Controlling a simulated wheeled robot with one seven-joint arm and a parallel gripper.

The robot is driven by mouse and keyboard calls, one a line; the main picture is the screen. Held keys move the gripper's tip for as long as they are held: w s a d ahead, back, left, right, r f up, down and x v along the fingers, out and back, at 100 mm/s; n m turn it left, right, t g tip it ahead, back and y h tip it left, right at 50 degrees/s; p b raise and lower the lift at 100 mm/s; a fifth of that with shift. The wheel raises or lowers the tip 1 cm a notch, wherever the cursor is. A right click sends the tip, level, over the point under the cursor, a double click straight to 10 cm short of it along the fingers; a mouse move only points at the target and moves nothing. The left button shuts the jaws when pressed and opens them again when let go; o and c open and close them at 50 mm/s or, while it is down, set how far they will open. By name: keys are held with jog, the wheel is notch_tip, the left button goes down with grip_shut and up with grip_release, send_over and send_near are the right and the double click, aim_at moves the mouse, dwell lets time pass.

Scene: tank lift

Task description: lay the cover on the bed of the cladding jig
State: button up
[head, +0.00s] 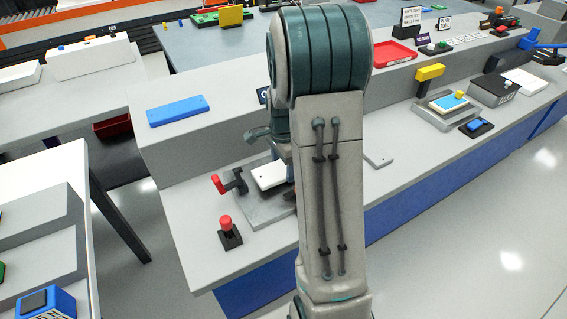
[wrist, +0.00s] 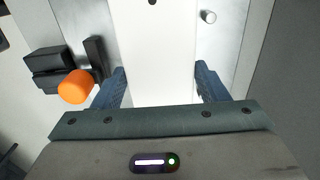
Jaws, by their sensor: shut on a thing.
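The white cover (head: 268,175) is a flat pale slab over the grey bed of the cladding jig (head: 264,213). In the wrist view the cover (wrist: 155,50) lies between the two fingers of my gripper (wrist: 160,88), which is shut on its sides. The grey bed (wrist: 232,45) shows beside the cover, with a small pale peg (wrist: 208,16). I cannot tell whether the cover touches the bed. A dark clamp with a red handle (head: 218,185) stands at the jig's left; its end looks orange in the wrist view (wrist: 76,86). My arm hides the jig's right part.
A red-knobbed device (head: 228,229) stands in front of the jig. A blue panel (head: 178,111) lies on the raised ledge behind. A small grey plate (head: 378,158) lies right of my arm. Farther right is another fixture with a yellow block (head: 430,73). Bench top between them is mostly clear.

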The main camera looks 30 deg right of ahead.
jog(key=shift+f+b, duration=0.7)
jog(key=shift+f, duration=0.25)
dwell(0.6)
jog(key=o, duration=1.2)
jog(key=shift+r+p, duration=3.05)
jog(key=shift+r, duration=1)
jog(key=s+a+r+n+t, duration=0.1)
jog(key=s+a+r+n, duration=0.4)
jog(key=s+n, duration=0.3)
jog(key=s+a+r+n+t, duration=0.1)
jog(key=s+a+r+n, duration=0.5)
jog(key=s+a+n, duration=0.2)
jog(key=s+n, duration=0.1)
jog(key=s, duration=0.1)
jog(key=shift+s+a+r+t, duration=0.25)
jog(key=shift+s+t, duration=0.15)
